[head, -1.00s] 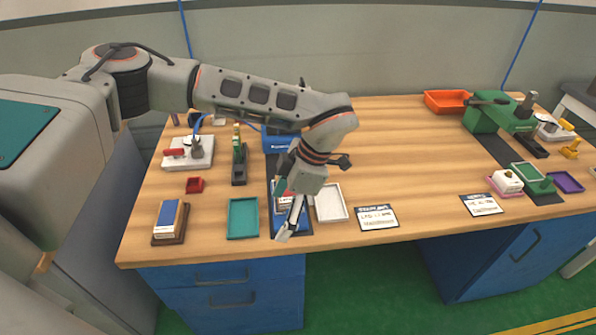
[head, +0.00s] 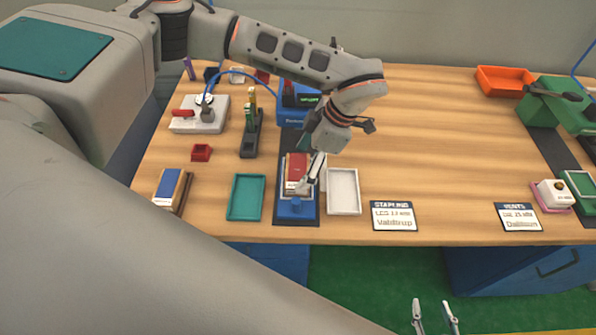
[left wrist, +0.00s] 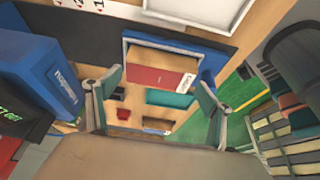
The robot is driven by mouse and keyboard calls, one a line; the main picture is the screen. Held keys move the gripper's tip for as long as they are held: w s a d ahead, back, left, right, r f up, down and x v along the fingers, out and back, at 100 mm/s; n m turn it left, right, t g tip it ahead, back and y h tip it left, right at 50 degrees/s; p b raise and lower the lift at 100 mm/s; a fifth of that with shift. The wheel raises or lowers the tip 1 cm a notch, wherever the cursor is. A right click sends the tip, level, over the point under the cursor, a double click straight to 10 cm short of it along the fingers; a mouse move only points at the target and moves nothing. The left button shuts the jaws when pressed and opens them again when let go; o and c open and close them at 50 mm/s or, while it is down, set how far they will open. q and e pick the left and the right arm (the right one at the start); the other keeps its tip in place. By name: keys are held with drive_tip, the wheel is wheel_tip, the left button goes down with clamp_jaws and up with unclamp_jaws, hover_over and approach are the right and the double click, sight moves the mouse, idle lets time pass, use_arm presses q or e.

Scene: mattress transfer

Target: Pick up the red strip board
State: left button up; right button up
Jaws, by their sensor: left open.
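The red strip board (head: 296,166) lies in a blue holder (head: 298,208) near the front of the wooden table. In the left wrist view, the board (left wrist: 156,76) shows as a red block with a whitish label at one end, between the fingers. My left gripper (head: 311,178) is open beside the board's right side in the head view. Its fingers (left wrist: 160,97) are wide apart in the wrist view, and I see no grip on the board. My right gripper (head: 434,316) is open and empty, in front of the table at the bottom of the head view.
A teal tray (head: 246,197) lies left of the holder and a white tray (head: 343,191) right of it. A blue device (head: 297,112) stands behind. A label card (head: 394,216) lies to the right. The table's middle right is clear.

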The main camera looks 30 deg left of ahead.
sight(298, 170)
use_arm(q)
drive_tip(key=shift+x, duration=1.55)
drive_tip(key=shift+a, duration=0.1)
drive_tip(key=c, duration=0.8)
drive_tip(key=shift+c, duration=0.2)
drive_tip(key=shift+r, duration=0.15)
